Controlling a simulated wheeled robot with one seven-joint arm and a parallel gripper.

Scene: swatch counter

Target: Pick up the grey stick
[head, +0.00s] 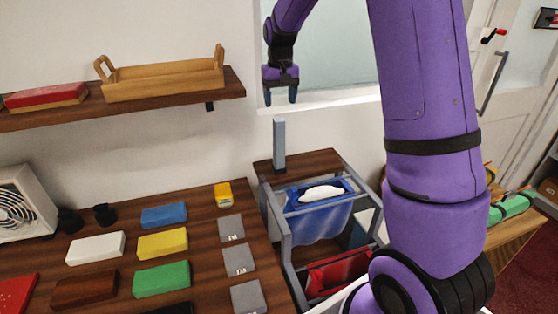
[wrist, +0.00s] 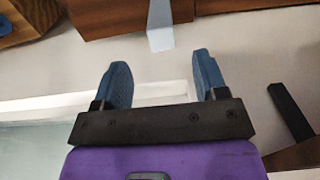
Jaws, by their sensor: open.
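The grey stick (head: 279,143) stands upright on a dark wooden surface behind the frame with the blue bag, in the head view. It also shows in the wrist view (wrist: 160,28), at the top centre, beyond the fingertips. My gripper (head: 280,98) is above the stick in the head view, fingers pointing down. In the wrist view my gripper (wrist: 160,75) has its two blue fingers spread apart with nothing between them. The stick is apart from the fingers, roughly in line with the gap.
A metal frame (head: 287,241) holding a blue bag (head: 318,220) and a red bag (head: 338,272) stands in front of the stick. The counter (head: 205,207) at left bears several coloured blocks and grey tiles. A wall shelf (head: 213,88) carries a wooden tray (head: 165,80).

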